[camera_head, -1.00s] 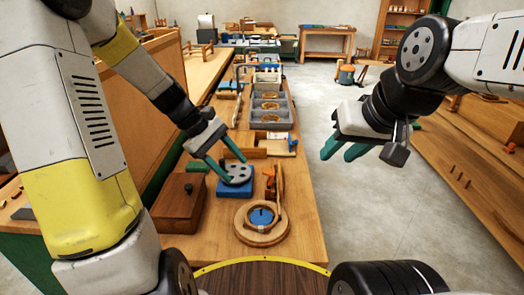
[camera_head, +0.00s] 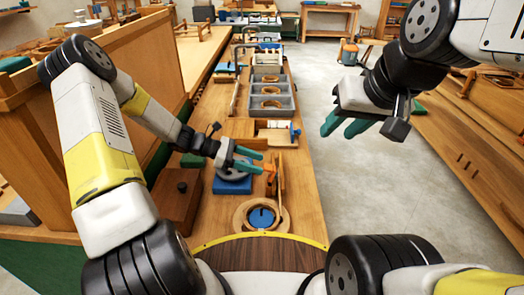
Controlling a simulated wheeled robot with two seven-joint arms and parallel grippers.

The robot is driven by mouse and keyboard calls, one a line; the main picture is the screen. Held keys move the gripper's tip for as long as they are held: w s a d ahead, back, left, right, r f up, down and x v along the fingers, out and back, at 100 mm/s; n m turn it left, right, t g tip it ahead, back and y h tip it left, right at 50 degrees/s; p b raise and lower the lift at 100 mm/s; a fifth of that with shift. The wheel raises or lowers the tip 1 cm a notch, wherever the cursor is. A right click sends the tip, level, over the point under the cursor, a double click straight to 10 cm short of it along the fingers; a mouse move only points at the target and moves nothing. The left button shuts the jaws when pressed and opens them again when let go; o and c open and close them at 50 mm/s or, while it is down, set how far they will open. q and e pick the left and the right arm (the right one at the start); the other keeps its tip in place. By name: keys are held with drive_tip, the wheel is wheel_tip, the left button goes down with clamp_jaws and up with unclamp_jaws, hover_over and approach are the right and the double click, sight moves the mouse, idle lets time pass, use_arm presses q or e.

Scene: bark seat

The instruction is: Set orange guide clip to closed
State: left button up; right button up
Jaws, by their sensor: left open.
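The orange guide clip (camera_head: 270,180) is small and stands by an upright wooden piece (camera_head: 279,172) on the workbench, right of a blue block with a grey disc (camera_head: 232,184). My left gripper (camera_head: 263,163) is open over the blue block. Its green fingers point right, and their tips are close to the orange clip and the wooden piece. Whether they touch, and whether the clip is open or closed, I cannot tell. My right gripper (camera_head: 341,127) hangs over the floor right of the bench, its two fingers apart and empty.
A round wooden ring with a blue centre (camera_head: 262,216) lies in front of the clip. Grey trays (camera_head: 283,103) stand farther back.

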use_arm(q)
drive_tip(key=shift+x, duration=1.3)
clamp_jaws()
idle(0.5)
